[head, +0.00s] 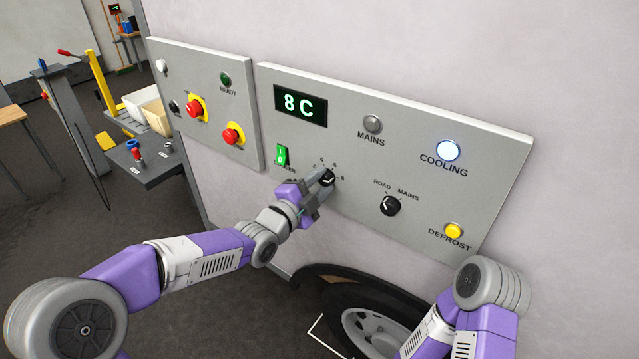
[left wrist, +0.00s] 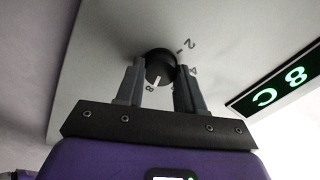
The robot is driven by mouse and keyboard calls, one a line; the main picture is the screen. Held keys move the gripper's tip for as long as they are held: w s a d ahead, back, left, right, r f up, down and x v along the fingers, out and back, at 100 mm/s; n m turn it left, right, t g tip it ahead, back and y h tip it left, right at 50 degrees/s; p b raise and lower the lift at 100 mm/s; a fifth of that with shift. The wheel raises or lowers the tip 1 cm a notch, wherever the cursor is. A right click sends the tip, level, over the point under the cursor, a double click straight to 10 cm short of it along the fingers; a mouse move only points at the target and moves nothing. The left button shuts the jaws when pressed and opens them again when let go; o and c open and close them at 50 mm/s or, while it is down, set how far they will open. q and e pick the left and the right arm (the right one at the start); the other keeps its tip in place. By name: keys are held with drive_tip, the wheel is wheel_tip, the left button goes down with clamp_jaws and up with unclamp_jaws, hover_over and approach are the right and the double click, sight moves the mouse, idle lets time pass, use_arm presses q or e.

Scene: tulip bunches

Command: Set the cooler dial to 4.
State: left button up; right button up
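The cooler dial (head: 328,177) is a round black knob on the grey panel, with printed numbers 2, 4, 6 and 8 around it. In the left wrist view the dial (left wrist: 160,66) has its white mark towards the 8. The green display (head: 301,105) reads 8 C. My left gripper (head: 325,182) is at the dial, one finger on each side. In the left wrist view the fingers of the left gripper (left wrist: 160,78) fit closely against the knob's sides and partly hide them. My right arm shows at the lower right, but its gripper is out of view.
A green lit switch (head: 281,155) sits left of the dial. A ROAD/MAINS knob (head: 390,206), a lit COOLING lamp (head: 448,150) and a yellow DEFROST button (head: 453,231) are to the right. Red buttons (head: 233,135) are on the left panel. A wheel (head: 368,322) is below.

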use_arm(q)
drive_tip(key=c, duration=0.3)
drive_tip(key=shift+c, duration=0.2)
drive_tip(key=n+b, duration=0.1)
drive_tip(key=n, duration=0.2)
drive_tip(key=shift+n+b, duration=0.3)
drive_tip(key=n, duration=0.4)
drive_tip(key=shift+n+b, duration=0.3)
drive_tip(key=shift+b, duration=0.05)
drive_tip(key=n, duration=0.5)
drive_tip(key=shift+w+a+n, duration=0.1)
drive_tip(key=shift+n, duration=0.2)
drive_tip(key=n+p, duration=0.1)
drive_tip(key=n, duration=0.4)
drive_tip(key=shift+n, duration=0.4)
